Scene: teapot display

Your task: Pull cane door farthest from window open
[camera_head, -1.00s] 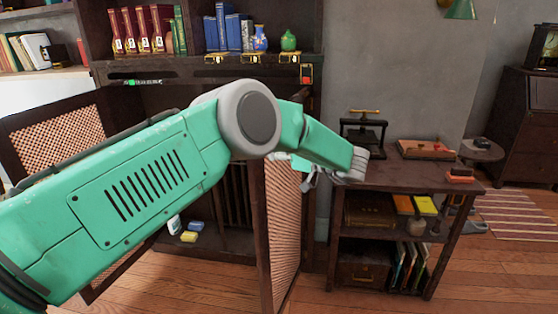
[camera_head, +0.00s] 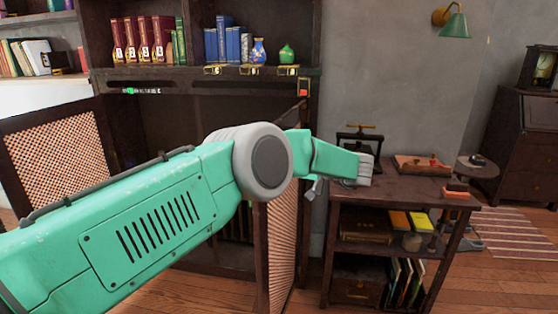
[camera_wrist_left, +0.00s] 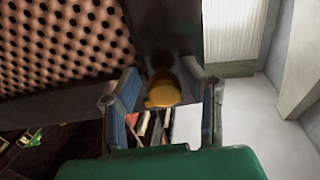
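The dark cabinet has two cane doors, both standing open in the head view. The left cane door (camera_head: 58,160) is swung out to the left. The right cane door (camera_head: 283,250) juts toward me, partly hidden by my left arm. My left gripper (camera_head: 312,187) is just right of this door, small and partly hidden by my wrist. In the left wrist view, its two fingers (camera_wrist_left: 168,105) are spread apart, with a brass knob (camera_wrist_left: 163,90) showing between them. Cane panel (camera_wrist_left: 70,40) fills the upper left there. Contact with the knob cannot be told. My right gripper is not in view.
A low dark side table (camera_head: 405,187) with a small press (camera_head: 358,145) and books stands close right of the open door. Books, a blue vase (camera_head: 259,50) and a green vase (camera_head: 287,52) stand on the upper shelf. Wooden floor (camera_head: 480,290) is clear at lower right.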

